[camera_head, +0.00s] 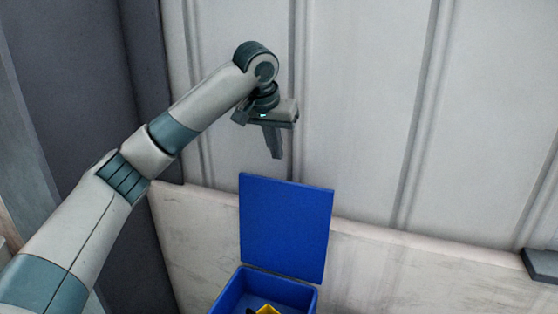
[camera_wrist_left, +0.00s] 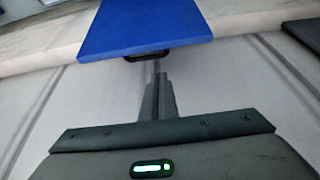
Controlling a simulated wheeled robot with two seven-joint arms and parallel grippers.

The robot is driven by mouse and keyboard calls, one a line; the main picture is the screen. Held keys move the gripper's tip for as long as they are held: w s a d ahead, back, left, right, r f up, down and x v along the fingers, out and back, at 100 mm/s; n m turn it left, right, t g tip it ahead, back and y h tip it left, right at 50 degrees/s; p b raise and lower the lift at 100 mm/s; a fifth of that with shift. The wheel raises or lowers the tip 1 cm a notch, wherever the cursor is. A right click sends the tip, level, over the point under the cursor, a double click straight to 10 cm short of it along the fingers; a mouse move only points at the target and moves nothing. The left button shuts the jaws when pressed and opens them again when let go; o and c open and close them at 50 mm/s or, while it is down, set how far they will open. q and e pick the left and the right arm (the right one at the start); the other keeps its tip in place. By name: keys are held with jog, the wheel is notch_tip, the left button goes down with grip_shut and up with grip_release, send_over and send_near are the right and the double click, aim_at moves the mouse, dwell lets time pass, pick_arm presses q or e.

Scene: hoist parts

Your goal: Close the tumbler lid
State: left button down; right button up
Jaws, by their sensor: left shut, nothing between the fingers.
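The blue lid (camera_head: 286,228) stands open and upright, hinged at the back edge of a blue box (camera_head: 225,298) at the bottom of the head view. My left gripper (camera_head: 276,156) is shut and empty, pointing down just above and behind the top edge of the lid. In the left wrist view the shut fingers (camera_wrist_left: 158,82) point at the lid's edge (camera_wrist_left: 140,30), where a dark handle-like loop (camera_wrist_left: 148,56) shows near the fingertips. Whether the fingertips touch it, I cannot tell. My right gripper is not in view.
Something yellow (camera_head: 267,310) and dark parts lie inside the box. A pale ribbed wall (camera_head: 360,100) rises behind the lid, with a lower ledge (camera_head: 420,265) along it. A dark flat object (camera_head: 542,264) is at the far right. A grey panel (camera_head: 90,80) stands at the left.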

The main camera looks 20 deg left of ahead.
pick_arm(q)
jog(key=p+x, duration=0.4)
jog(key=x, duration=0.4)
jog(key=shift+w+f, duration=0.15)
jog(key=shift+f, duration=0.05)
jog(key=shift+w+f+p, duration=0.2)
jog(key=shift+f+p, duration=0.15)
jog(key=shift+f, duration=0.3)
